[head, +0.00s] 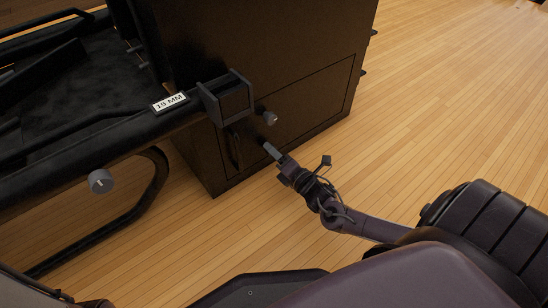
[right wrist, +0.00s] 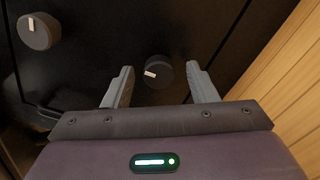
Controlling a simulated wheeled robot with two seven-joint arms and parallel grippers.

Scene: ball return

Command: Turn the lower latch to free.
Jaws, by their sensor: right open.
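A dark round latch knob (right wrist: 158,72) with a short white mark sits between the fingertips of my right gripper in the right wrist view. The mark lies near level, on the knob's left part. My right gripper (right wrist: 160,86) is open, a finger on each side of the knob, with gaps visible. A second knob (right wrist: 38,32), its white mark nearer upright, is at the upper left. In the head view my right gripper (head: 268,148) is at the dark cabinet's front, just below a grey knob (head: 269,118). The knob between the fingers cannot be made out there. My left gripper is not seen.
The dark cabinet (head: 305,60) has a panel outline and a dark handle (head: 235,150) left of my gripper. A grey bracket (head: 226,98) juts out above. A "15 MM" label (head: 170,102) and another grey knob (head: 101,181) are at left. The wooden floor (head: 440,110) is clear at right.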

